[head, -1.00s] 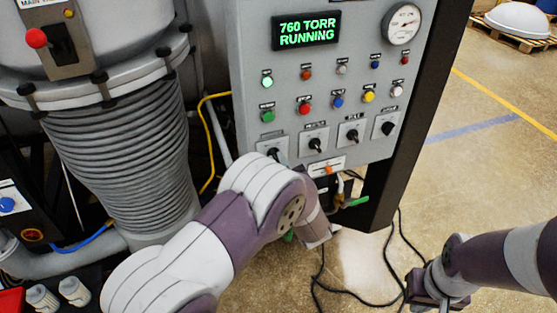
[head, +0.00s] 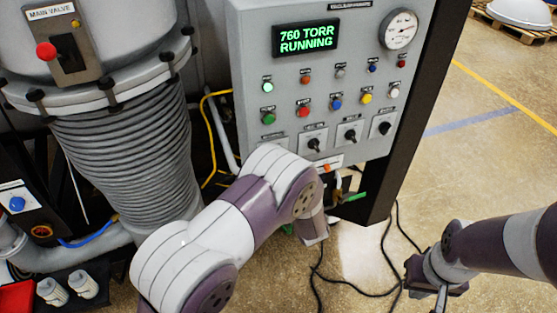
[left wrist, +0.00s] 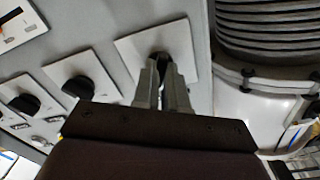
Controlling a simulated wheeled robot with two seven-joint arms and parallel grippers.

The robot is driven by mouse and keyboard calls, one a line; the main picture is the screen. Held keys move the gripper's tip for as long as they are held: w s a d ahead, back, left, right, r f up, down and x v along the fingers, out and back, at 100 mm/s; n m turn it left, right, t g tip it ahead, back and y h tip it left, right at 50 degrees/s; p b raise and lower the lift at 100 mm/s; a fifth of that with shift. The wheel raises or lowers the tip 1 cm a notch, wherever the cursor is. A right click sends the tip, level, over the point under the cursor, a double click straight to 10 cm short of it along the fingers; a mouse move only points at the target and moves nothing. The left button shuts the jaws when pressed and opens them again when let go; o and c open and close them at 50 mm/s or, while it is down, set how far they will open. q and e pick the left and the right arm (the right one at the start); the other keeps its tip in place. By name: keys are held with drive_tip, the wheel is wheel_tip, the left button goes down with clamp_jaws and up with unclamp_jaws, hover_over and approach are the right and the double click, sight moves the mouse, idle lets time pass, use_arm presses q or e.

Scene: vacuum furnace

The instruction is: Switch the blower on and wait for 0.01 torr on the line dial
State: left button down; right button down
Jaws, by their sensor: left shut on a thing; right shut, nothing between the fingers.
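The grey control panel (head: 251,60) carries a display (head: 306,36) reading "760 TORR RUNNING" and a round white line dial (head: 398,29) at its upper right. A row of black rotary switches (head: 350,135) runs along its lower part; their labels are too small to read, so I cannot tell which is the blower's. My left gripper (left wrist: 162,68) is shut on the leftmost black switch knob (left wrist: 160,57), which my left arm hides in the head view. My right gripper (head: 440,298) is shut and empty, low at the right, away from the panel.
The ribbed bellows (head: 130,160) and main valve lever (head: 46,51) stand left of the panel. Lamps and buttons (head: 336,103) sit above the switches. Black cables (head: 318,280) lie on the floor below. Open floor (head: 480,150) lies to the right.

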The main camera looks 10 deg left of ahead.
use_arm(q)
drive_tip(key=shift+f+m, duration=0.15)
drive_tip(key=shift+m, duration=0.25)
drive_tip(key=c, duration=1.2)
unclamp_jaws()
drive_tip(key=b+v, duration=0.2)
drive_tip(key=v, duration=1)
drive_tip(key=shift+s+d, duration=0.2)
drive_tip(key=shift+s, duration=0.1)
